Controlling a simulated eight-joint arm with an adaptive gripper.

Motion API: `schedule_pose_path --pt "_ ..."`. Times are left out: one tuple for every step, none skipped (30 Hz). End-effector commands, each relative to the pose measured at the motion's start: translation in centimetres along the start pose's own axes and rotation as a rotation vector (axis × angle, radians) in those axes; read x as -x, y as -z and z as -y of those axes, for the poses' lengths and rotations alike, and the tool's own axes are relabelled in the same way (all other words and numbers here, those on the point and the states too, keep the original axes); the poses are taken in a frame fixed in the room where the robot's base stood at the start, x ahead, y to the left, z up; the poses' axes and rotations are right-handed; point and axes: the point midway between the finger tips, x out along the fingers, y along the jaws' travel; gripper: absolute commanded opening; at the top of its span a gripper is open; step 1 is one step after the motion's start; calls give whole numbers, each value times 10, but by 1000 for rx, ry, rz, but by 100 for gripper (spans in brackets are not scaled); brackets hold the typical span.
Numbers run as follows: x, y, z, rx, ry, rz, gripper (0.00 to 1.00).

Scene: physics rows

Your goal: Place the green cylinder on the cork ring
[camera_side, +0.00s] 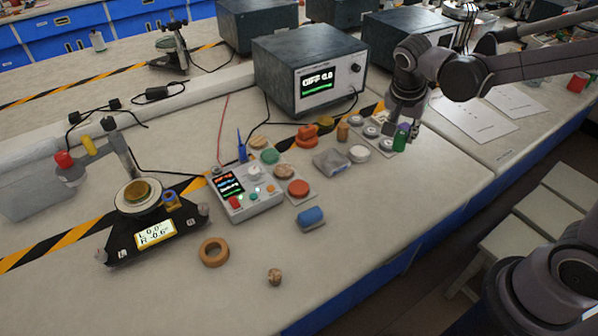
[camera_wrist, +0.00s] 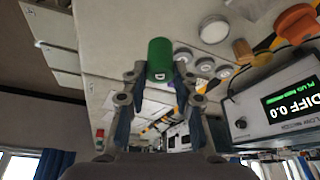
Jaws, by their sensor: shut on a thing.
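The green cylinder (camera_side: 400,139) is at the right side of the bench, near its front edge. My gripper (camera_side: 402,124) points down over it and is shut on it. In the wrist view the green cylinder (camera_wrist: 160,56) sits upright in the picture between the two fingertips (camera_wrist: 160,76), with a small mark on its end. I cannot tell whether its base touches the bench. The cork ring (camera_side: 213,252) lies flat on the bench at the lower left middle, empty and well apart from my gripper. It does not show in the wrist view.
Between gripper and ring lie a blue cylinder (camera_side: 311,218), a grey block (camera_side: 331,162), a white disc (camera_side: 359,154) and a control box (camera_side: 247,195). A balance device (camera_side: 150,225) stands left of the ring, a small brown lump (camera_side: 274,276) right of it. A display box (camera_side: 310,75) stands behind.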

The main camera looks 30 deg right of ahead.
Motion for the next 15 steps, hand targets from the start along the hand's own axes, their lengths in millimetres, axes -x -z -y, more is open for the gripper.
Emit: schedule_pose_path --pt "6 -14 22 72 29 1 0" --pt "10 -22 33 113 46 1 0" --pt "15 -33 47 166 67 1 0" --pt "18 -42 58 205 82 1 0" --pt "22 -51 68 246 98 1 0" --pt "28 -63 81 297 119 1 0" --pt "32 -73 90 335 135 1 0" --pt "36 -83 99 373 150 2 0" --pt "41 -97 110 423 170 2 0" --pt "45 -108 118 461 185 1 0" --pt "49 -119 126 498 201 1 0" --pt "55 -134 136 547 221 0 0" --pt "60 -145 143 583 235 -1 0" --pt "64 -157 149 619 249 -2 0" --pt "69 -172 157 664 268 -3 0"
